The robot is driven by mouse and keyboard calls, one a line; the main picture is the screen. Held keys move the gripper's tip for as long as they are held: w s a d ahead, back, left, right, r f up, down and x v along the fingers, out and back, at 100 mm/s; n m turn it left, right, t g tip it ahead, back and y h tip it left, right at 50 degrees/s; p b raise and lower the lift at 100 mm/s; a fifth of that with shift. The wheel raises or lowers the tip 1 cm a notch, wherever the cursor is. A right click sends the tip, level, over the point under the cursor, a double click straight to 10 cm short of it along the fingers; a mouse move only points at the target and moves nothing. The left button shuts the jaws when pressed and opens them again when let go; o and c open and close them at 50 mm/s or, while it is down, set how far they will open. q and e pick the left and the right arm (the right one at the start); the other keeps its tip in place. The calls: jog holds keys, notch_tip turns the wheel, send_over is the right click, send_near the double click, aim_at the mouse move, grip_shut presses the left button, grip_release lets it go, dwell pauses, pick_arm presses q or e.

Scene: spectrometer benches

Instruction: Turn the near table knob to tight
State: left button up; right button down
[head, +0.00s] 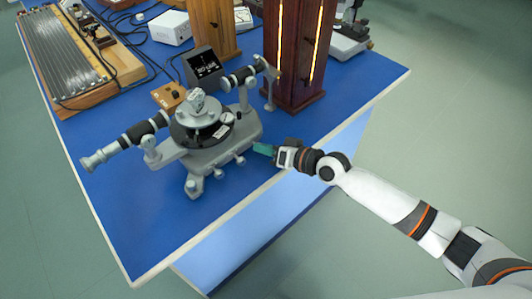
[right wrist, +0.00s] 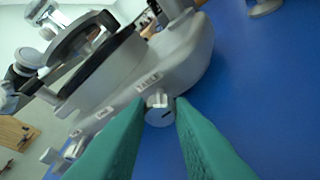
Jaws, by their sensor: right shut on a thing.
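A grey spectrometer (head: 190,150) with a round central table and two telescope-like tubes stands on the blue bench. Small grey knobs (head: 240,159) stick out from the side of its base that faces me. My right gripper (head: 263,149) is at the right end of this row, with teal fingers pointing at the base. In the right wrist view, its fingers (right wrist: 160,122) are shut on a round grey knob (right wrist: 159,115) below a small printed label. My left gripper is not in view.
A dark wooden column (head: 298,60) with glowing slits stands behind the spectrometer. A small dark screen (head: 202,68) and a wooden block with a knob (head: 169,95) are at the back. The blue bench (head: 130,215) is clear at the front left.

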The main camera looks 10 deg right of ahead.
dwell(0.4)
jog(key=c, duration=1.3)
grip_release()
jog(key=shift+o, duration=0.2)
jog(key=b+v, duration=0.1)
jog(key=v, duration=1.1)
jog(key=shift+b, duration=0.4)
jog(key=shift+d+f, duration=0.1)
